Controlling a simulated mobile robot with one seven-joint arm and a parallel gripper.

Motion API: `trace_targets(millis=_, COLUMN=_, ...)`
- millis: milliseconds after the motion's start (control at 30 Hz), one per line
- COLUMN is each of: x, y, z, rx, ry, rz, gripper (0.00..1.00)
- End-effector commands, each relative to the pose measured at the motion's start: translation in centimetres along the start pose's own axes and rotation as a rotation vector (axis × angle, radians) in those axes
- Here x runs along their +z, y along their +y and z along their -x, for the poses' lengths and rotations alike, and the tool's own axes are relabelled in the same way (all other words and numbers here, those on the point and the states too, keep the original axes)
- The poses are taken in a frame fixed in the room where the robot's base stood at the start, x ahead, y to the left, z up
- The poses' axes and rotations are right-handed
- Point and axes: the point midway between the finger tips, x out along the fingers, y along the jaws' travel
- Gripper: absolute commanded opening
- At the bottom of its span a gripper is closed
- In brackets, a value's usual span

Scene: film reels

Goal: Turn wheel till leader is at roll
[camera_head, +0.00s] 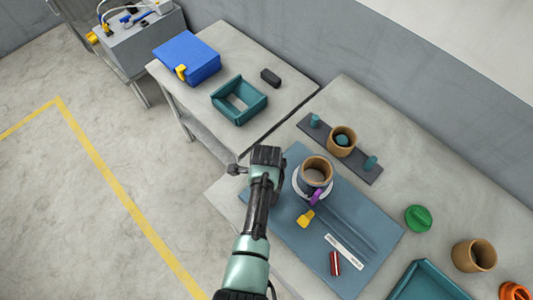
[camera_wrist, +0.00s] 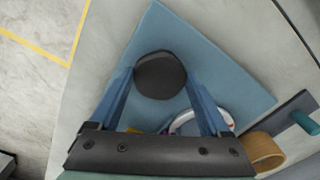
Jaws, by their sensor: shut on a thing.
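My gripper (camera_wrist: 161,82) has its two blue fingers shut on a dark rounded thing (camera_wrist: 160,72) in the wrist view. It may be the wheel or its knob; I cannot tell, and its lower part is not visible. In the head view my gripper (camera_head: 264,163) is above the left part of the blue-grey mat (camera_head: 290,235), and its fingers are hidden. A tan roll (camera_head: 316,170) stands on a white disc just right of my gripper, with a purple piece (camera_head: 318,194) at its front. A white marked strip (camera_head: 345,251) lies on the mat; I cannot tell whether it is the leader.
A yellow piece (camera_head: 306,218) and a red cylinder (camera_head: 335,263) lie on the mat. Behind is a dark bar (camera_head: 358,166) with teal pegs and another tan roll (camera_head: 342,141). A teal tray (camera_head: 425,282) is at front right.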

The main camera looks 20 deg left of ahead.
Motion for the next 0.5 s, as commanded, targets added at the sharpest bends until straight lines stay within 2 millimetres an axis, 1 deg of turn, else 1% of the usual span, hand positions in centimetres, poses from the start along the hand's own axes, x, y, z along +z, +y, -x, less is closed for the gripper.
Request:
trace_targets(millis=200, x=0.01, y=-0.17, z=0.14, rx=-0.004, ry=0.001, rz=-0.058, gripper=0.25)
trace_targets(millis=500, x=0.01, y=-0.18, z=0.14, rx=-0.004, ry=-0.001, rz=-0.079, gripper=0.25)
